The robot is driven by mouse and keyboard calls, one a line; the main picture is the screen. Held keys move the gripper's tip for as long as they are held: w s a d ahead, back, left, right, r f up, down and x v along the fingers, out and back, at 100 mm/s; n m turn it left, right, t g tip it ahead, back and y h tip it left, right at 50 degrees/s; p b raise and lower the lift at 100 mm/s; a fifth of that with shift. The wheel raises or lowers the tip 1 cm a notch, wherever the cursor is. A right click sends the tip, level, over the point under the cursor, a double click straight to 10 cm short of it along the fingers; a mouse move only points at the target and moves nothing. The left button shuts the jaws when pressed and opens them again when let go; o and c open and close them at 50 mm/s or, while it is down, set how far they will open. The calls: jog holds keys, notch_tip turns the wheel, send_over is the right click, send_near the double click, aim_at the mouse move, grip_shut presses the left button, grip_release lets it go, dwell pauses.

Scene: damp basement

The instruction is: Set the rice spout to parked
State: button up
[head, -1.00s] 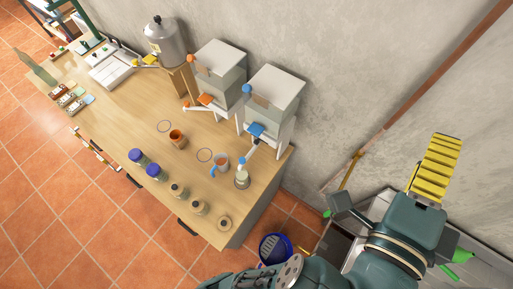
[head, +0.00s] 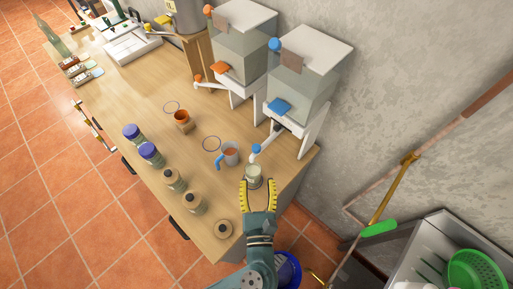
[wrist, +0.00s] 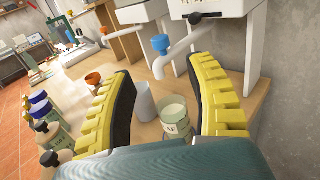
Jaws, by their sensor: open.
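Two white-lidded dispensers stand against the wall. The right dispenser (head: 305,85) has a blue flap and a white swivel spout (head: 268,142) with a blue cap (head: 256,149) at its end. The left dispenser (head: 240,45) has an orange flap and a spout (head: 209,84) with an orange cap. I cannot read which one holds rice. The blue-capped spout (wrist: 172,65) is straight ahead in the wrist view, pointing out over the counter. My gripper (head: 258,184) is open, in front of and apart from this spout; it also shows in the wrist view (wrist: 163,70).
A pale jar (head: 253,175) stands close to my fingertips. Several lidded jars (head: 172,178) line the counter's front. A sink with a green colander (head: 478,270) is right.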

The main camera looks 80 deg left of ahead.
aim_at(257, 152)
jog(key=x, duration=1.1)
jog(key=shift+w+a, duration=0.2)
jog(key=shift+a, duration=0.15)
grip_shut()
